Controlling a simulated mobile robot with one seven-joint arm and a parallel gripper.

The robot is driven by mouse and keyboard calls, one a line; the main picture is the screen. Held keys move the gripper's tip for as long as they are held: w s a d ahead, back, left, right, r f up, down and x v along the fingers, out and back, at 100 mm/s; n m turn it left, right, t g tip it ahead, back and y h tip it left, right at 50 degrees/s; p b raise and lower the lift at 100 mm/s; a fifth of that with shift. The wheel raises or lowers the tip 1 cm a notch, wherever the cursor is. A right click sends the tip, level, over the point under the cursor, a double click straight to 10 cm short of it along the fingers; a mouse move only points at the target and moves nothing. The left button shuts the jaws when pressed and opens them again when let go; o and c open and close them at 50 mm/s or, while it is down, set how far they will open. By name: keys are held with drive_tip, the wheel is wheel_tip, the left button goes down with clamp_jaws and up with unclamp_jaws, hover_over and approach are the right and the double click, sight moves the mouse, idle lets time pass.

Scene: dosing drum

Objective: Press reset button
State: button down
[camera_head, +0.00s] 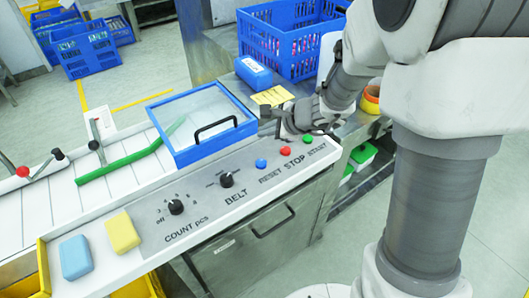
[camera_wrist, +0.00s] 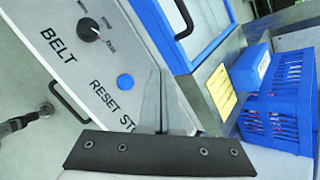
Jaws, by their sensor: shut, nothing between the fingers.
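The reset button (camera_head: 261,163) is a blue round button above the word RESET on the pale control panel. It also shows in the wrist view (camera_wrist: 125,81), left of my fingers and clear of them in the picture. My gripper (camera_head: 267,122) is shut and empty, beyond the button row near the right end of the blue-framed lid. In the wrist view its fingers (camera_wrist: 163,77) lie together and cover part of the panel beside RESET. The red stop button (camera_head: 286,151) and green start button (camera_head: 308,139) are to the right of the reset button.
The blue-framed clear lid (camera_head: 203,120) with a black handle is close to my gripper. The BELT knob (camera_head: 226,179) and COUNT knob (camera_head: 176,206) are left of the buttons. A blue crate (camera_head: 285,40) and blue box (camera_head: 253,72) stand behind.

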idle(0.3)
drive_tip(key=b, duration=0.6)
hover_over(265, 164)
wheel_tip(265, 164, down, 8)
drive_tip(key=shift+r, duration=0.25)
drive_tip(key=shift+f+b, duration=0.65)
drive_tip(key=shift+b, duration=0.3)
idle(0.8)
drive_tip(key=shift+f+b, duration=0.45)
drive_tip(key=shift+b, duration=0.2)
drive_tip(key=shift+f+b, duration=0.45)
drive_tip(key=shift+b, duration=0.1)
idle(0.5)
idle(0.3)
drive_tip(key=shift+r+p, duration=0.65)
drive_tip(key=shift+r, duration=0.25)
drive_tip(key=shift+r, duration=0.1)
